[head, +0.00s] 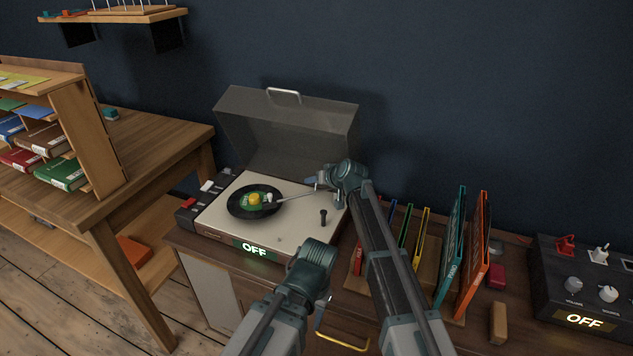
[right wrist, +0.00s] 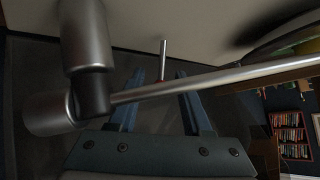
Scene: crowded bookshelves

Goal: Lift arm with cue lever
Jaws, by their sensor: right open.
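The turntable (head: 215,222) has its lid raised. A black record with a green label (head: 240,207) lies on it. The silver tonearm (head: 295,196) reaches over the record; I cannot tell whether its tip touches. My right gripper (head: 316,183) is at the tonearm's rear end. In the right wrist view, its blue fingers (right wrist: 160,98) are apart and empty, with the tonearm (right wrist: 215,82) crossing close to the camera. A thin metal lever (right wrist: 163,58), apparently the cue lever, shows beyond, between the fingers. My left gripper (head: 322,306) is low in front of the cabinet; its jaw opening is unclear.
Upright record sleeves (head: 450,245) stand to the right, beside a dark control box (head: 575,275). The raised lid (head: 285,130) is behind the deck.

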